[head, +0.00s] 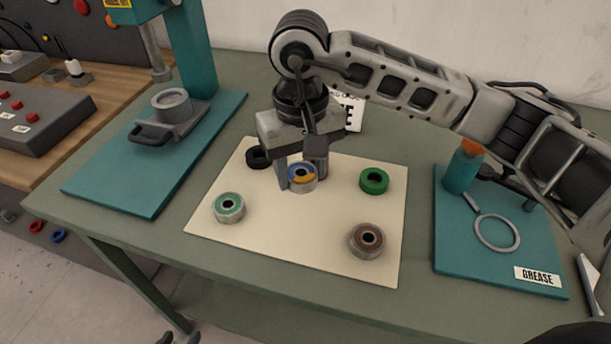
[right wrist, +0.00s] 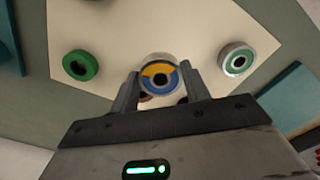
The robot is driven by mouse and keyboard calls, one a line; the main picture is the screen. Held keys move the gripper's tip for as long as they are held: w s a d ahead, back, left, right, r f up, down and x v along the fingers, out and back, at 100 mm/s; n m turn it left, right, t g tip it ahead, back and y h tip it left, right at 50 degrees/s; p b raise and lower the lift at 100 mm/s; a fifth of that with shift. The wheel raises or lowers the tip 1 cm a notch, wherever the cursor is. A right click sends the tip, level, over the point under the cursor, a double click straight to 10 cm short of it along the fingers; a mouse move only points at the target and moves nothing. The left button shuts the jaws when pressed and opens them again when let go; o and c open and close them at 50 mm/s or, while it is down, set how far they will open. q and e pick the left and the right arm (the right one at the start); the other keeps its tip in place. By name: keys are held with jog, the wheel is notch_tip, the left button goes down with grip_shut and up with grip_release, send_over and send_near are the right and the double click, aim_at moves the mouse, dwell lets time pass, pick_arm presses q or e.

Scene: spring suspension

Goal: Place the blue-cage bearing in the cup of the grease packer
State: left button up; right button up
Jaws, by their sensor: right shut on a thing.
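The blue-cage bearing (head: 302,182) is a silver ring with a blue face and a yellow-orange patch. It also shows in the right wrist view (right wrist: 158,76). My right gripper (head: 302,178) points down over the mat, its two fingers shut on the bearing's sides. I cannot tell if the bearing touches the mat. A teal base labelled GREASE (head: 500,268) at the right carries a teal cylinder with an orange top (head: 463,168) and a flat grey ring (head: 497,233). A teal press (head: 112,185) at the left carries a grey cup (head: 172,103) with a handle. My left gripper is out of view.
The cream mat (head: 290,247) also holds a green-cage bearing (head: 229,207), a green ring (head: 374,181), a brown-faced bearing (head: 367,240) and a black ring (head: 258,157). A card stands behind my right gripper. A grey control box (head: 40,120) lies far left.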

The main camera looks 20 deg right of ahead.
aim_at(305, 196)
jog(key=shift+w+d+f, duration=0.3)
jog(key=shift+w+f, duration=0.05)
jog(key=shift+f, duration=0.2)
jog(key=f, duration=0.1)
jog(key=f+p, duration=0.1)
jog(key=f, duration=0.1)
jog(key=shift+w+d, duration=0.15)
jog(key=shift+d, duration=0.05)
jog(key=shift+f, duration=0.25)
jog(key=shift+f, duration=0.1)
jog(key=shift+f+b, duration=0.2)
jog(key=shift+b, duration=0.1)
jog(key=o, duration=1.1)
jog(key=shift+r, duration=0.15)
